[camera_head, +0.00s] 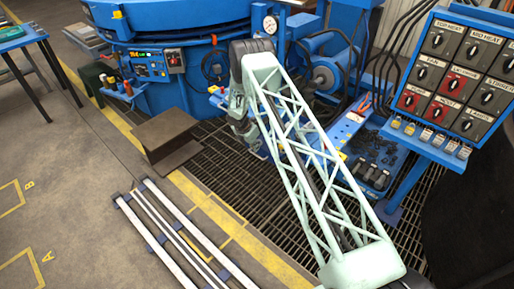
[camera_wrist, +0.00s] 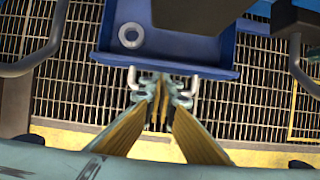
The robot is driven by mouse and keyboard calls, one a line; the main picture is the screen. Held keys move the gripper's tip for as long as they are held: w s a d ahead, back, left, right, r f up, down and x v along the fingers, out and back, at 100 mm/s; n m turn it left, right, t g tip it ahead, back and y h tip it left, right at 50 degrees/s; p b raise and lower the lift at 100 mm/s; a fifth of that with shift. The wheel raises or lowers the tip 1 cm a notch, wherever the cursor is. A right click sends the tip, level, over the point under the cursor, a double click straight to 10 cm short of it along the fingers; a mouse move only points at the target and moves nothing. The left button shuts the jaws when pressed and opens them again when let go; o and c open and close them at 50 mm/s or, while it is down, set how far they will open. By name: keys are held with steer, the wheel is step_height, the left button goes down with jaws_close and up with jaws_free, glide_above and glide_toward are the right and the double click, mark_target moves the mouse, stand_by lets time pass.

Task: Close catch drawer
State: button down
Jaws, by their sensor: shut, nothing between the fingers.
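The catch drawer (camera_wrist: 113,60) is a blue tray in the wrist view, standing out over the floor grating. A grey ring (camera_wrist: 131,36) lies in it at the left. A pale handle (camera_wrist: 131,78) projects from its front edge, partly hidden behind my fingers. My gripper (camera_wrist: 160,82) is shut and empty, with its yellow-sided fingers converging at the middle of the handle. I cannot tell whether the tips touch the handle or the drawer front. In the head view my gripper (camera_head: 247,134) is low beside the blue furnace, and my arm hides most of the drawer.
The blue furnace (camera_head: 165,62) stands at the back, with a pressure gauge (camera_head: 270,24) at its right. A control panel (camera_head: 458,78) and a blue tool tray (camera_head: 372,150) are at the right. A brown step-shaped block (camera_head: 168,140) and white rails (camera_head: 175,235) lie at the left.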

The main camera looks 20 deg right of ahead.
steer(key=a+p+v, duration=0.1)
steer(key=p+v, duration=0.1)
steer(key=v, duration=0.8)
steer(key=shift+s+a, duration=0.3)
steer(key=shift+s, duration=0.15)
